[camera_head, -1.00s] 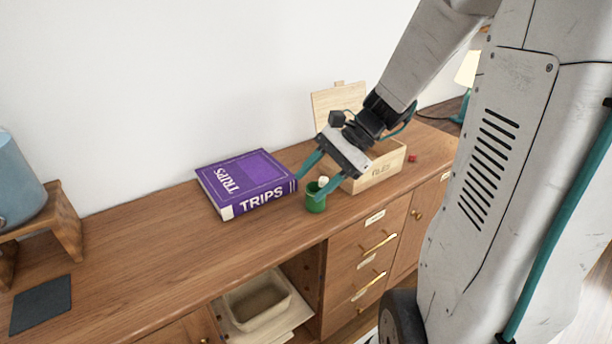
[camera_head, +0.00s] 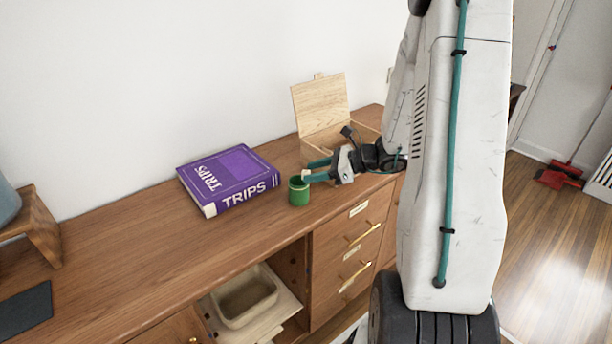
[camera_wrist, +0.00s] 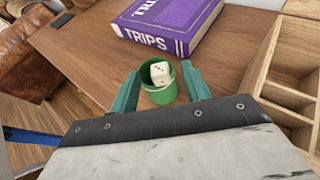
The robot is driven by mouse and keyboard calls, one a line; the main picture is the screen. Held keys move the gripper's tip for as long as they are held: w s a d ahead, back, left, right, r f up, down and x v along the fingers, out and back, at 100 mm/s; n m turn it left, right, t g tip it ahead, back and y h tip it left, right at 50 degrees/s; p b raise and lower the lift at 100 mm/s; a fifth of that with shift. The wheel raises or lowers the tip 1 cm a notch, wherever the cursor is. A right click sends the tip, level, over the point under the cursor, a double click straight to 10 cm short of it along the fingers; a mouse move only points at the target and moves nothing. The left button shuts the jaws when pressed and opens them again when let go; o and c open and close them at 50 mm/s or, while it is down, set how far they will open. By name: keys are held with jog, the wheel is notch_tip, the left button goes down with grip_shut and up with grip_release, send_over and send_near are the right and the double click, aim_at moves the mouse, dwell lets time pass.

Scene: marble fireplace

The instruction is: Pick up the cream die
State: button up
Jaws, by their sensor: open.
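The cream die (camera_wrist: 160,72) with dark pips shows in the wrist view, in the mouth of a small green cup (camera_wrist: 162,92). In the head view the green cup (camera_head: 299,192) stands on the wooden cabinet top near its front edge, and the die is too small to make out there. My gripper (camera_head: 309,170) is low, just right of the cup, with its teal fingers pointing left toward it. In the wrist view my gripper (camera_wrist: 160,92) is open and empty, with one finger on each side of the cup. I cannot tell whether the fingers touch it.
A thick purple book (camera_head: 229,180) lies left of the cup. An open wooden box (camera_head: 320,139) with its lid up stands behind my gripper; its compartments (camera_wrist: 290,85) show right of the cup in the wrist view.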

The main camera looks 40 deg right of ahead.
jog(key=shift+x, duration=1)
jog(key=shift+c, duration=0.4)
grip_shut()
